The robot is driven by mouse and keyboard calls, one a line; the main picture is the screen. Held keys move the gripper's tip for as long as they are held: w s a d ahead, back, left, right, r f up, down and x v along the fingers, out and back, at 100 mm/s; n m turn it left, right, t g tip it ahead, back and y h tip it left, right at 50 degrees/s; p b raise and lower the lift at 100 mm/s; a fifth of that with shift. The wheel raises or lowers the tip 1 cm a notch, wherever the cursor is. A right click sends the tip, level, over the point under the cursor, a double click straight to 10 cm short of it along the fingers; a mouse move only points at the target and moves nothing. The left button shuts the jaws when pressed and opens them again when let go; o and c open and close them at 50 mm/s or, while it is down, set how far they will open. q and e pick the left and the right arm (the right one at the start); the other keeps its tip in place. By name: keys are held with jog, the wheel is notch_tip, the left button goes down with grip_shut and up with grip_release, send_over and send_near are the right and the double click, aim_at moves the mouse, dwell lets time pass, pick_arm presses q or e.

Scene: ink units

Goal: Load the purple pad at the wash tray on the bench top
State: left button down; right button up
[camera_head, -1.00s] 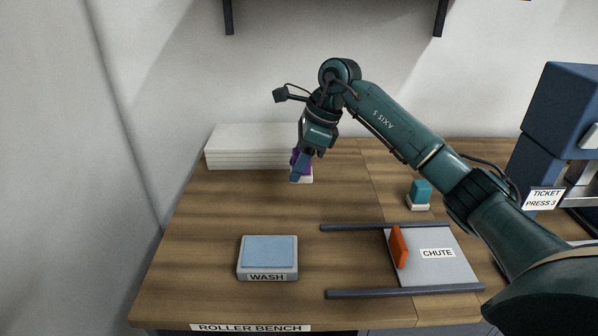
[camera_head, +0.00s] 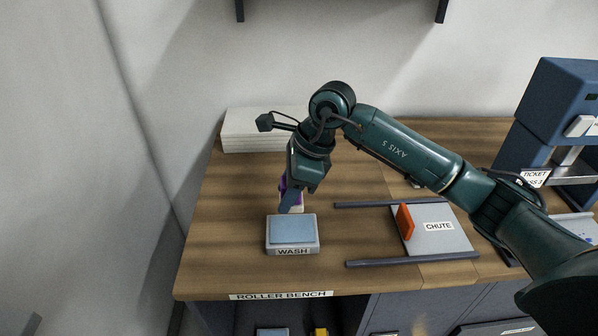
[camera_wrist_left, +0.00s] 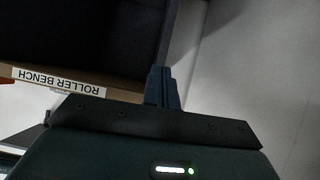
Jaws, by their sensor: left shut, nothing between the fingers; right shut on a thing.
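The wash tray (camera_head: 307,249) is a grey tray with a light blue surface and a WASH label, near the front of the wooden bench top (camera_head: 235,240). My right gripper (camera_head: 287,207) is shut on the purple pad (camera_head: 283,186), just behind the tray's back edge. The pad is partly hidden by the fingers, and its pale lower part shows below them. I cannot tell its exact height over the bench. My left gripper (camera_wrist_left: 163,85) is shut and empty in the left wrist view, near the bench's front edge.
A white stack (camera_head: 262,132) lies at the back left. The chute (camera_head: 440,240) with an orange block (camera_head: 405,222) and dark rails (camera_head: 412,258) is right of the tray. The blue ticket press (camera_head: 560,120) stands at the far right. The bench left of the tray is clear.

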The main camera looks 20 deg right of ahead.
jog(key=shift+f+b, duration=0.6)
jog(key=shift+f, duration=0.55)
pick_arm(q)
jog(key=shift+w+d+f+h+b, duration=0.25)
jog(key=shift+d+b, duration=0.35)
jog(key=shift+b, duration=0.35)
pick_arm(e)
jog(key=shift+f, duration=1.9)
pick_arm(q)
jog(key=shift+a, duration=0.1)
jog(key=shift+s+f+b, duration=0.1)
jog(key=shift+f+b, duration=0.35)
jog(key=shift+f, duration=0.15)
pick_arm(e)
jog(key=shift+f, duration=0.5)
pick_arm(q)
jog(key=shift+f, duration=0.15)
pick_arm(e)
jog(key=shift+s+f, duration=0.1)
